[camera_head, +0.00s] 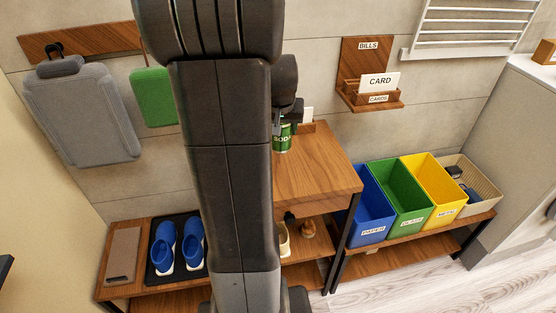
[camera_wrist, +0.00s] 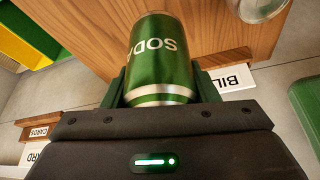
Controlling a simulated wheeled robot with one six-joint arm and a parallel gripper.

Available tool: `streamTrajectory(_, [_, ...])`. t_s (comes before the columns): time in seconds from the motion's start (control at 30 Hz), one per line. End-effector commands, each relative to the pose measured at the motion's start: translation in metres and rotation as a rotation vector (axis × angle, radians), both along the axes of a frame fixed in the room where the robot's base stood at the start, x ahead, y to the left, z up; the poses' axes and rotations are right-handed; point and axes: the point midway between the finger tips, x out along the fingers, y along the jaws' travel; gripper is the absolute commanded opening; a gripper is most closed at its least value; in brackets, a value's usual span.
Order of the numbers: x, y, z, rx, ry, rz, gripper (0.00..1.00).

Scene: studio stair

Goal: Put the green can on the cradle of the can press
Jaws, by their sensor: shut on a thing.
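The green can (camera_head: 283,141), lettered SODA, is at the wooden top of the stand in the head view, partly behind my arm. In the wrist view the can (camera_wrist: 160,62) sits between my two fingers. My gripper (camera_wrist: 158,85) is shut on it, with a dark green finger on each side. I cannot tell whether the can touches the wood. My gripper is mostly hidden by my arm in the head view. I cannot make out the can press or its cradle; my arm covers part of the stand.
A round shiny object (camera_wrist: 262,8) is at the wrist view's top edge. The wooden top (camera_head: 320,172) is clear to the can's right. Blue (camera_head: 370,207), green (camera_head: 408,196) and yellow (camera_head: 436,188) bins stand at right. Blue shoes (camera_head: 178,247) sit on a low bench at left.

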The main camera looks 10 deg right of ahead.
Motion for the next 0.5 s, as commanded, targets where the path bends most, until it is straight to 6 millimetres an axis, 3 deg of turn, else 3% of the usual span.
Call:
streamTrajectory(0.07, [-0.002,-0.001,-0.002,0.001,0.002,-0.002,0.33])
streamTrajectory(0.33, [-0.003,-0.001,-0.049,0.001,0.005,-0.001,0.33])
streamTrajectory(0.5, [-0.002,-0.001,-0.064,0.001,0.003,-0.001,0.33])
